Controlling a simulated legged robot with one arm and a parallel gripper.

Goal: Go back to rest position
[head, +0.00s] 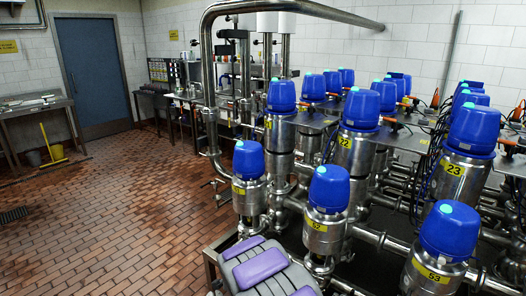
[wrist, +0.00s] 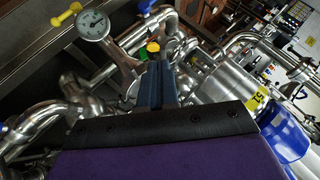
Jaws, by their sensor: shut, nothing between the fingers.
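My gripper (wrist: 155,72) shows in the wrist view as dark fingers closed together beyond a purple and black part of my arm. Nothing is held between them. Steel pipework lies beyond the fingertips, and a valve with a blue cap (wrist: 284,138) and a yellow label 51 is at the right. I cannot tell whether the fingers touch any pipe. In the head view a purple and grey part of my own arm is at the bottom, left of the valve matrix, and the fingers do not show there.
Several steel valves with blue caps (head: 329,188) stand close together on pipes at the right. A pressure gauge (wrist: 93,25) and a yellow handle (wrist: 66,15) are at the wrist view's upper left. The brick floor (head: 100,225) at the left is open, leading to a blue door (head: 92,70).

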